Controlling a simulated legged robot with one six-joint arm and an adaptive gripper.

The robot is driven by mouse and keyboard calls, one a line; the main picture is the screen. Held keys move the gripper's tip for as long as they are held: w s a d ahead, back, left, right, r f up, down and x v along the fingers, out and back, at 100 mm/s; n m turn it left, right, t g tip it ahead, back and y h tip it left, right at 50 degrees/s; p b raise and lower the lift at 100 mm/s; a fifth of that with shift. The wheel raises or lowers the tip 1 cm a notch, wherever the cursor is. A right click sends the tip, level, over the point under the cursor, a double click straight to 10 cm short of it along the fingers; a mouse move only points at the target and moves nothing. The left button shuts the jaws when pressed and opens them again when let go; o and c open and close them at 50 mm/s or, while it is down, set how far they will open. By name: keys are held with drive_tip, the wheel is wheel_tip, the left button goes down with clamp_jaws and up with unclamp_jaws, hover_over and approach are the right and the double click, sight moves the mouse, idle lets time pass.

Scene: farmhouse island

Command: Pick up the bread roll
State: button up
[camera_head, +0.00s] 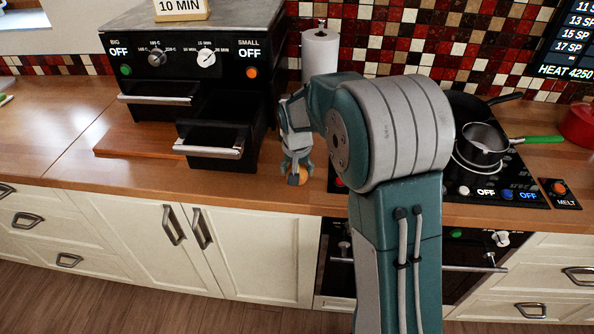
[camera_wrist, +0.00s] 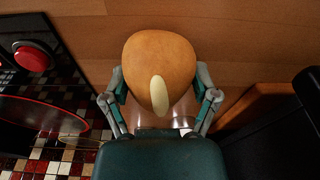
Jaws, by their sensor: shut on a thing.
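The bread roll (camera_wrist: 160,62) is round and orange-brown with a pale oval mark, and it fills the middle of the wrist view. In the head view only a small orange part of the bread roll (camera_head: 299,179) shows below my gripper (camera_head: 296,172), at the counter by the stove's left edge. My gripper (camera_wrist: 160,100) is shut on the roll, with one finger on each side of it. The roll is at or very near the wooden counter; I cannot tell whether it touches it. My fingers hide part of the roll.
A black two-drawer oven (camera_head: 190,85) stands left of my gripper, with its small drawer (camera_head: 215,140) pulled out close by. A paper towel roll (camera_head: 320,50) stands behind. The stove (camera_head: 500,185) with a pan (camera_head: 482,138) is right. The left counter (camera_head: 50,110) is clear.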

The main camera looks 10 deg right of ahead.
drive_tip(key=shift+r, duration=0.6)
drive_tip(key=s+r, duration=1.1)
drive_tip(key=s, duration=0.3)
drive_tip(key=shift+r, duration=0.4)
